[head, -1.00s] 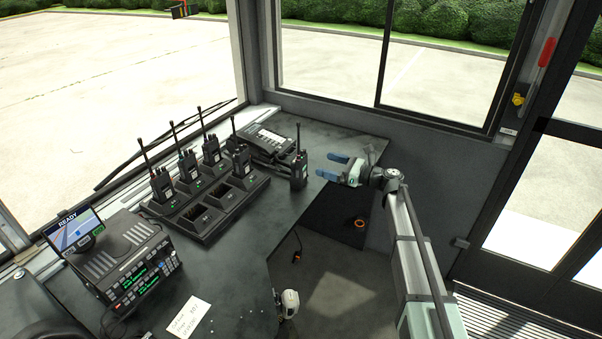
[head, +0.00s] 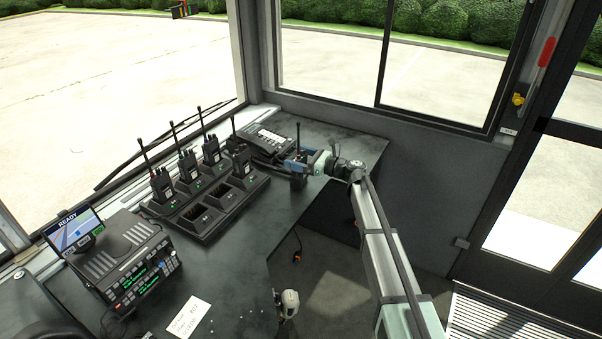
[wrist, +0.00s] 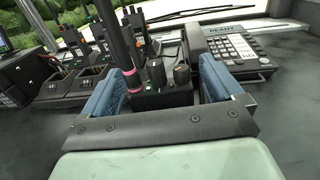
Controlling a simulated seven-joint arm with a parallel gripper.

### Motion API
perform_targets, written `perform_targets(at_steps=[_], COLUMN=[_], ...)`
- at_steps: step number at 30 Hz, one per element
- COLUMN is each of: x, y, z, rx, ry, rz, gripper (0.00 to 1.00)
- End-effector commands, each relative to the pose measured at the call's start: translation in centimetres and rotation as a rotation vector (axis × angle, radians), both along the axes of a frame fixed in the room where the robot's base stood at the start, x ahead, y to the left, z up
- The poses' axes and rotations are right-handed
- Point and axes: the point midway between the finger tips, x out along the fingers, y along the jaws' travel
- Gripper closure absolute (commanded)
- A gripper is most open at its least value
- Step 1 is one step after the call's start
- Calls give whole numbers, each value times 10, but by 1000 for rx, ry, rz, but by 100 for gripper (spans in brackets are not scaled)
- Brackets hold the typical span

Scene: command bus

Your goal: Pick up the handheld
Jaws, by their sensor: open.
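The handheld (head: 298,179) is a black radio with an upright antenna, standing alone on the dark desk to the right of the charger. In the wrist view the handheld (wrist: 165,95) shows its top with knobs, and the antenna has a pink band at its base. My gripper (head: 297,165) is open, with its blue fingers on either side of the handheld. In the wrist view the two fingers of my gripper (wrist: 165,88) flank the radio. Whether they touch it I cannot tell. The lower part of the radio is hidden.
A charger (head: 205,232) with several more radios stands to the left. A desk phone (head: 263,143) is close behind the handheld. A radio console (head: 125,262) with a screen and a paper note (head: 188,317) are at the front left. The desk's back right is clear.

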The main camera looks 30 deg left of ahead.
Motion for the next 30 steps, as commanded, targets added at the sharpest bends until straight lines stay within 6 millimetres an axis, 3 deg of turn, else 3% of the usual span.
perform_targets(at_steps=[3, 10, 30], x=[0, -1, -1], y=[9, 9, 9], z=[0, 0, 0], rx=[0, 0, 0], ry=[0, 0, 0], rz=[-1, -1, -1], gripper=[6, 8, 72])
